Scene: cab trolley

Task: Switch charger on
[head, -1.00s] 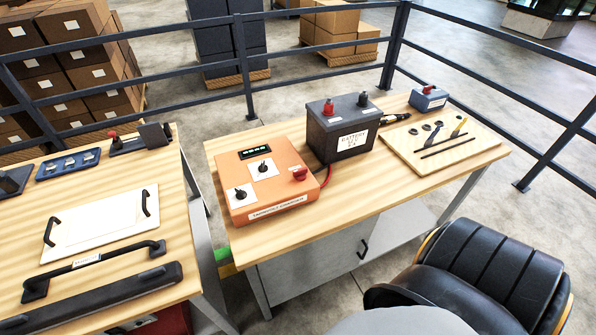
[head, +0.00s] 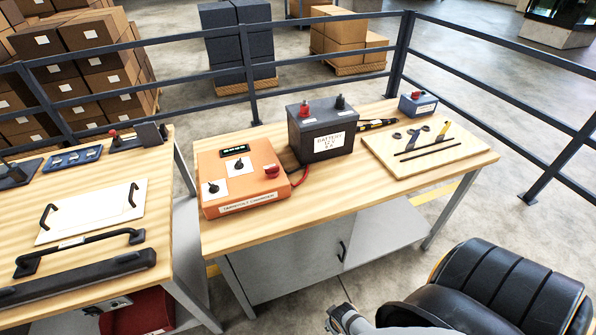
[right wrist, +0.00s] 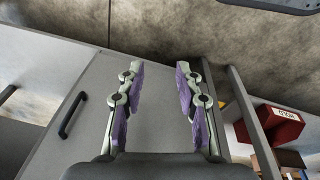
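The charger (head: 245,181) is an orange box on the wooden workbench in the head view. It has a small dark display (head: 235,150) with pale marks, a left black knob (head: 211,188), an upper black knob (head: 238,164) and a red button (head: 271,171). A dark grey battery (head: 322,130) with a white label stands right behind it. My right gripper (right wrist: 162,75) is open and empty, its purple-padded fingers spread before a grey cabinet front. Part of my arm (head: 347,318) shows at the bottom of the head view, well below the charger. My left gripper is not in view.
A tool board (head: 425,150) and a small blue box (head: 417,104) lie right of the battery. A second bench (head: 100,220) stands at left with a handled white plate. A black seat (head: 495,285) is at lower right. A railing (head: 320,58) runs behind.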

